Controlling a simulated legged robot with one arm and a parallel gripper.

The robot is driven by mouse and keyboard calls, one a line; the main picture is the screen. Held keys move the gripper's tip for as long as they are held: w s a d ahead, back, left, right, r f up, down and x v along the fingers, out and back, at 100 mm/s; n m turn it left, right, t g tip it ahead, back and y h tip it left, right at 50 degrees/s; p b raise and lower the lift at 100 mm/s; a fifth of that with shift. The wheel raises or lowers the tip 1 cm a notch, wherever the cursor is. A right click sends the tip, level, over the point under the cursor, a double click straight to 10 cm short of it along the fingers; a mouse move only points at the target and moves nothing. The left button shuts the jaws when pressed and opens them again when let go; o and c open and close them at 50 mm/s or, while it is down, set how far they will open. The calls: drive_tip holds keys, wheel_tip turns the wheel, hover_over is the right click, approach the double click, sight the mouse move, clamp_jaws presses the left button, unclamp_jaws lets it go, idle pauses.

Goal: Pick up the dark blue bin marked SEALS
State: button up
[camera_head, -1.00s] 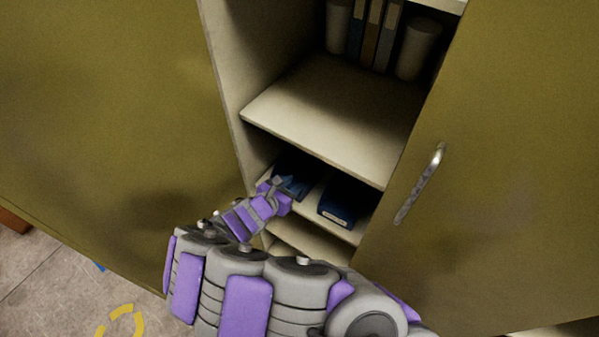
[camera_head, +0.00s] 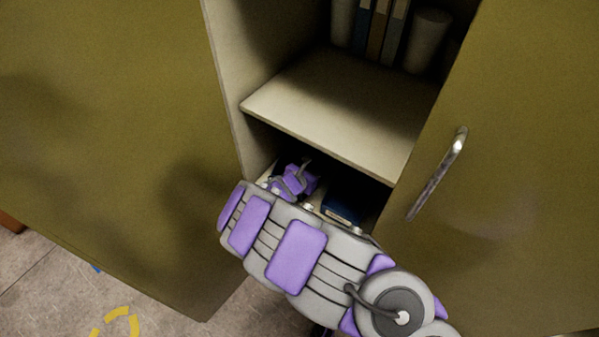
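A dark blue bin (camera_head: 344,203) stands on the lower cabinet shelf, to the right of my gripper. Its front label is too small to read, and my arm hides part of its lower front. My gripper (camera_head: 303,166) reaches into the lower compartment, at the left side of the shelf. A second dark blue bin that showed there a second ago is now hidden behind or under my gripper. The fingers are small and dark against the shadow, so I cannot tell whether they are open or shut, or touching a bin.
The cabinet's middle shelf (camera_head: 335,105) lies just above my gripper. Upright binders (camera_head: 378,30) and a pale cylinder (camera_head: 427,40) stand on it. The left door (camera_head: 110,150) and right door (camera_head: 520,150), with a metal handle (camera_head: 438,175), flank the opening.

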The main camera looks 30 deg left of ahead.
drive_tip(key=shift+w+d+r, duration=0.1)
drive_tip(key=shift+d+r, duration=0.1)
drive_tip(key=shift+d, duration=0.3)
drive_tip(key=shift+a+f, duration=0.2)
drive_tip(key=shift+a, duration=0.25)
clamp_jaws()
drive_tip(key=shift+d+r, duration=0.15)
drive_tip(key=shift+d, duration=0.15)
drive_tip(key=shift+a, duration=0.1)
